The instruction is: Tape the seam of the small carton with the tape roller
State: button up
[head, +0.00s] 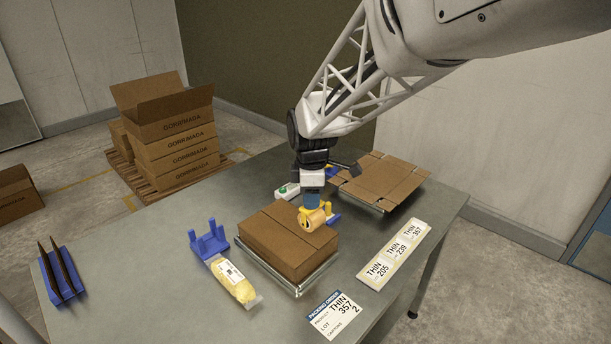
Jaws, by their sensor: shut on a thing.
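The small carton (276,243) is a closed brown box with a seam along its top. It sits in a metal tray (300,288) near the middle of the table. My gripper (312,197) points down over the carton's far right part and is shut on the tape roller (313,217), which is yellow with a roll of tan tape. The roller is at or just above the carton's top; I cannot tell whether it touches. The gripper's fingertips are partly hidden by the roller, and I cannot make out any tape on the seam.
A blue cradle (208,241) and a yellow bagged item (236,282) lie left of the carton. Flattened cardboard (383,181) lies behind right. Number cards (395,256) and a packing order sheet (336,315) lie right and front. A blue holder (61,275) with dark sticks stands far left.

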aim_at(311, 215)
jog(key=shift+f, duration=0.15)
jog(key=shift+f, duration=2.95)
jog(key=shift+f, duration=0.4)
jog(key=shift+w+a, duration=1.15)
